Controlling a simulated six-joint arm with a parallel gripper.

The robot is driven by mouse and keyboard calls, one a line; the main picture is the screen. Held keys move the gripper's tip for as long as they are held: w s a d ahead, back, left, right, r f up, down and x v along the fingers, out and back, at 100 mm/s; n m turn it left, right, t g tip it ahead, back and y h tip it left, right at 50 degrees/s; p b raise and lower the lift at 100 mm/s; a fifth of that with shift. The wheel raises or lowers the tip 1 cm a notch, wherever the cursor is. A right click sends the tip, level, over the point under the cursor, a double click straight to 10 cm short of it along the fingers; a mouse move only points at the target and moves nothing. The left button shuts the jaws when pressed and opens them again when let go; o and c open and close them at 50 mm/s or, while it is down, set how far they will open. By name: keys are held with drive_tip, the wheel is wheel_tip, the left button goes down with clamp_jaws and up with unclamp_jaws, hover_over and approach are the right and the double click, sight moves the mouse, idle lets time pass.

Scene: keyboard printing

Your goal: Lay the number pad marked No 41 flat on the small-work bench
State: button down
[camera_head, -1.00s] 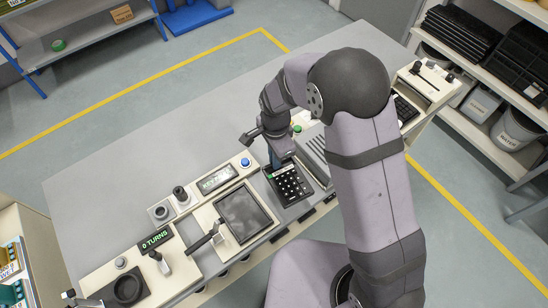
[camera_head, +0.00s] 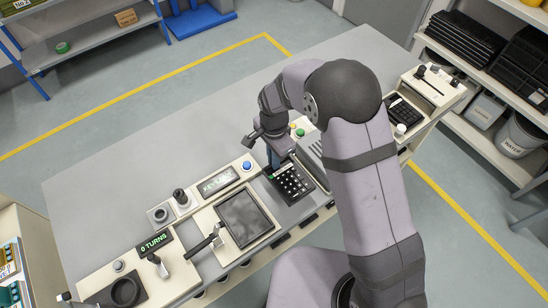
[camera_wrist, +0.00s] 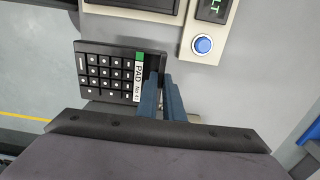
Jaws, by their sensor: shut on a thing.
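The number pad (camera_head: 294,184) is a dark slab with rows of black keys, a green corner and a white label. In the wrist view the label on the pad (camera_wrist: 104,73) reads "PAD No 41". My gripper (camera_head: 273,163) is shut on the labelled edge of the pad; its blue fingers (camera_wrist: 163,84) show in the wrist view. The pad is over the front part of the grey bench (camera_head: 130,190), right of the dark screen. It looks about level; I cannot tell whether it touches the surface.
A framed dark screen (camera_head: 245,219) and a blue button (camera_head: 247,166) are left of the pad. A ribbed grey part (camera_head: 316,150) lies right, partly behind my arm. A dark key block (camera_head: 403,110) is farther right. The bench's back left is clear.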

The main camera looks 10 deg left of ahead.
drive_tip(key=shift+f+b, duration=1.55)
drive_tip(key=shift+f, duration=1.05)
drive_tip(key=shift+f, duration=0.4)
drive_tip(key=c, duration=1.8)
unclamp_jaws()
drive_tip(key=shift+r, duration=0.1)
drive_tip(key=shift+r+p, duration=2.55)
drive_tip(key=shift+r, duration=0.9)
